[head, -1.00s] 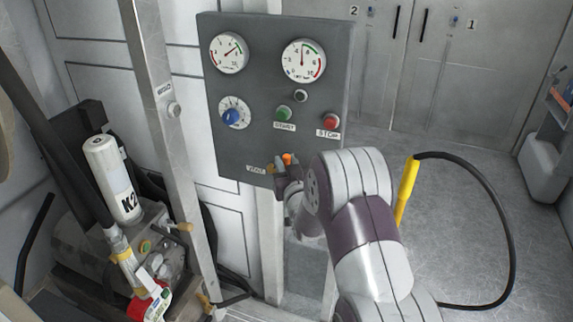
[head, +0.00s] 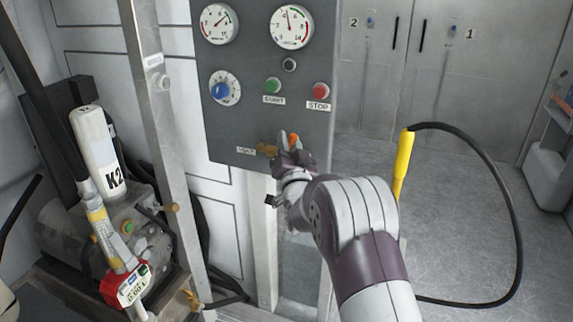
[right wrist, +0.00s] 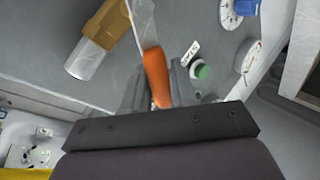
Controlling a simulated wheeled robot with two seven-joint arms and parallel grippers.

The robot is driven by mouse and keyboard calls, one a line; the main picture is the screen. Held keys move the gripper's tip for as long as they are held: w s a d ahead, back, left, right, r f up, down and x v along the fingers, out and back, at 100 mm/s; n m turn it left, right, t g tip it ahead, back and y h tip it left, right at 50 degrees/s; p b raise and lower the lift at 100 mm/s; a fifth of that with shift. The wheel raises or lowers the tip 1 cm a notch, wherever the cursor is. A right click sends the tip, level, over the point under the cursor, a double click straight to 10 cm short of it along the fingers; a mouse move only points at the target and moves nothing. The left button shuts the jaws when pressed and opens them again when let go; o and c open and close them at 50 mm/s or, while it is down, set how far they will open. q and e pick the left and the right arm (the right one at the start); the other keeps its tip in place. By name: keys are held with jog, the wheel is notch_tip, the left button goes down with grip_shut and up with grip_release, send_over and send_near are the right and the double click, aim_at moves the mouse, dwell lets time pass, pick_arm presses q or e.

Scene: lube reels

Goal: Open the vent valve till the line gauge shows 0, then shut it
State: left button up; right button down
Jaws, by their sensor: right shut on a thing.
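The vent valve is on the lower part of the grey panel (head: 225,132), beside a VENT label (head: 246,150). Its brass body (head: 267,150) and orange handle (head: 294,139) show; in the right wrist view the handle (right wrist: 156,75) lies between my fingers and the brass body (right wrist: 108,25) is to its left. My right gripper (head: 285,143) is shut on the orange handle. Two round gauges top the panel, a left gauge (head: 219,24) and a right gauge (head: 291,26). Their captions are too small to read. The right needle points nearly straight up, clear of the low end. My left gripper is out of view.
The panel also has a blue knob (head: 221,91), green START button (head: 273,85), red STOP button (head: 319,91) and black knob (head: 289,64). A pump with a white K2 cylinder (head: 95,150) stands left. A yellow-handled hose (head: 403,165) is right of my arm. Floor beyond is clear.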

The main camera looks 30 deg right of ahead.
notch_tip(320, 180, down, 6)
jog(key=s+d+m+g+h+b, duration=0.2)
jog(key=m+g+h+b, duration=0.2)
jog(key=m+h+b, duration=0.7)
jog(key=shift+s+m+h+b, duration=0.2)
jog(key=shift+m+h+b, duration=0.1)
jog(key=shift+m+b, duration=4.2)
jog(key=shift+n+b, duration=0.6)
jog(key=shift+b, duration=0.1)
jog(key=c, duration=1)
grip_release()
jog(key=shift+c, duration=0.2)
jog(key=p+v, duration=0.2)
jog(key=v, duration=1)
jog(key=shift+s+a, duration=0.2)
jog(key=shift+a, duration=0.05)
